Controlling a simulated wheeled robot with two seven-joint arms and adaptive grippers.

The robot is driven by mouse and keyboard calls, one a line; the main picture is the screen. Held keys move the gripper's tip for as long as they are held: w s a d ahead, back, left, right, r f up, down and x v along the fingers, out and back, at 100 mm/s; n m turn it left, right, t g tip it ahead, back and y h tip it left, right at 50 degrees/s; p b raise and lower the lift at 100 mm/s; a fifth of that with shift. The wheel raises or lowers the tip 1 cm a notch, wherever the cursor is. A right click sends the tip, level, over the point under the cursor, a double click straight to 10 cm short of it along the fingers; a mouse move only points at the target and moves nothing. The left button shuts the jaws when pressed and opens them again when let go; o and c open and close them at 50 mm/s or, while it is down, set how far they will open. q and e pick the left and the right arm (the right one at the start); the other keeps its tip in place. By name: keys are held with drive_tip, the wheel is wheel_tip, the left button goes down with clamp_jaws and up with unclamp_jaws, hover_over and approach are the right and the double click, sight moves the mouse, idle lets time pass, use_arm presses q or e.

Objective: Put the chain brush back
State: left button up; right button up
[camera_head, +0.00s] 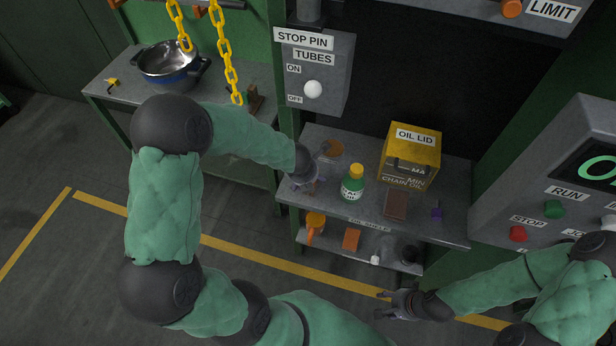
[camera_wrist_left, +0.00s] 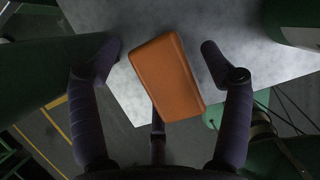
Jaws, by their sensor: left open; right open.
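An orange-brown block (camera_wrist_left: 165,76), which may be the chain brush, lies between the spread fingers of my left gripper (camera_wrist_left: 160,52) in the left wrist view. Gaps show on both sides of it. In the head view my left gripper (camera_head: 320,168) is over the left end of the grey oil shelf (camera_head: 455,228); a brownish patch (camera_head: 333,149) beside its fingers seems to be this block, partly hidden. My right gripper (camera_head: 384,304) is open and empty, low in front of the shelf. I cannot tell the brush's bristles.
A green bottle (camera_head: 352,188) with a yellow cap stands close right of my left gripper. A yellow oil box (camera_head: 410,155), a flat brown piece (camera_head: 396,204) and a small purple item (camera_head: 437,211) are farther right. A pot (camera_head: 170,68) and hanging yellow chains (camera_head: 226,58) are at left.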

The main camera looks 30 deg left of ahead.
use_arm(q)
drive_tip(key=p+v, duration=0.6)
drive_tip(key=v, duration=0.6)
